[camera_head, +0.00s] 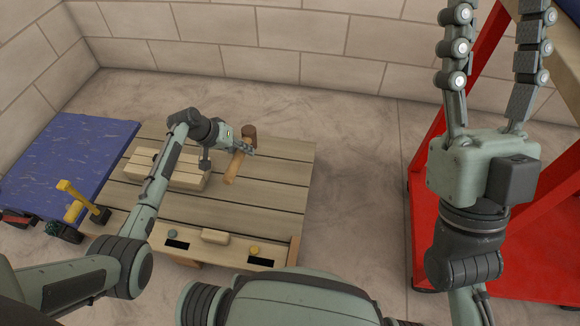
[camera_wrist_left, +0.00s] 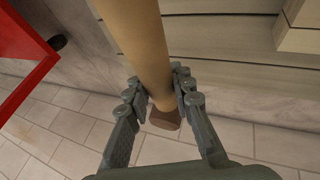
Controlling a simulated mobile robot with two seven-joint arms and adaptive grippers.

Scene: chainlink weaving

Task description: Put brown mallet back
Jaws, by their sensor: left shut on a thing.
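The brown mallet has a brown head (camera_head: 249,131) and a light wooden handle (camera_head: 233,168). My left gripper (camera_head: 248,149) is shut on the mallet near its head and holds it tilted over the right part of the wooden workbench (camera_head: 275,190). In the left wrist view the pale handle (camera_wrist_left: 140,35) runs between the fingers of my left gripper (camera_wrist_left: 162,90), with the brown end (camera_wrist_left: 164,119) beyond them. My right gripper (camera_head: 497,40) is raised at the right with its fingers apart and empty.
A low wooden block (camera_head: 180,176) lies on the bench's left part. The bench's front strip has dark slots (camera_head: 260,261) and small pieces. A yellow tool (camera_head: 72,190) stands at the left beside a blue surface (camera_head: 70,150). A red frame (camera_head: 425,235) stands right, beyond clear floor.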

